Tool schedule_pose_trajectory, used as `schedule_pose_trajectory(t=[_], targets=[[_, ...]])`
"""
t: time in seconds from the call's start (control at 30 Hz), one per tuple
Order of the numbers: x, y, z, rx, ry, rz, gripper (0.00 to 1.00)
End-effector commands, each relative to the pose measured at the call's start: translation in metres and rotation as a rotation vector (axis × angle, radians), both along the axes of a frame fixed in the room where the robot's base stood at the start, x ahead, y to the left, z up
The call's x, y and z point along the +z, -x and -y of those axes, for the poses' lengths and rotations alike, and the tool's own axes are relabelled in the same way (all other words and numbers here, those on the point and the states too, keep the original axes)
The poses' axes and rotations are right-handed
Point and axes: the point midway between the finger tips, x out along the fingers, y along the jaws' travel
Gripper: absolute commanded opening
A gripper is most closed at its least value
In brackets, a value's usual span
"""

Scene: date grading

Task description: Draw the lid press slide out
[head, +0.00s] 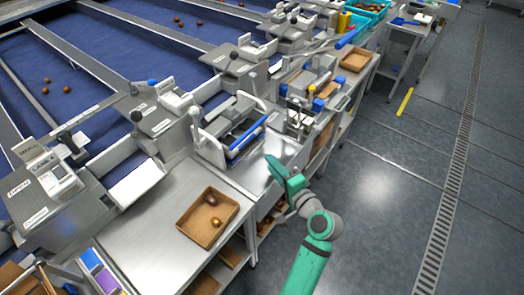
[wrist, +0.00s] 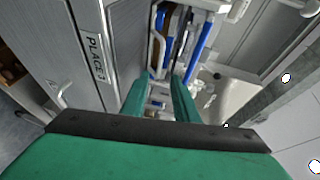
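My green gripper (head: 277,168) is above the right end of the metal bench, near its front edge. In the wrist view its two fingers (wrist: 160,88) stand apart with nothing gripped between them. A press-like device with a white frame and blue bars (head: 240,137) is on the bench, to the left of and beyond my gripper. It also shows in the wrist view past the fingertips (wrist: 194,48), with a pale looped handle (wrist: 157,50) beside it. I cannot tell which part is the lid press slide, or whether the fingers touch anything.
A brown tray (head: 183,224) with two dates stands on the bench. A second station with blue parts (head: 318,103) stands farther right. A grey panel (wrist: 60,28) labelled "PLACE" is left of the fingers.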

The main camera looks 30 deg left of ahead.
Motion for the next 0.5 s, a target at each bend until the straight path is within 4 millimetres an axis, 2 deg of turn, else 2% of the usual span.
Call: schedule_pose_trajectory(t=[0.3, 0.5], targets=[[-0.01, -0.028, -0.049, 0.003, 0.0, 0.0, 0.27], [-0.014, -0.039, -0.066, 0.0, 0.001, 0.001, 0.27]])
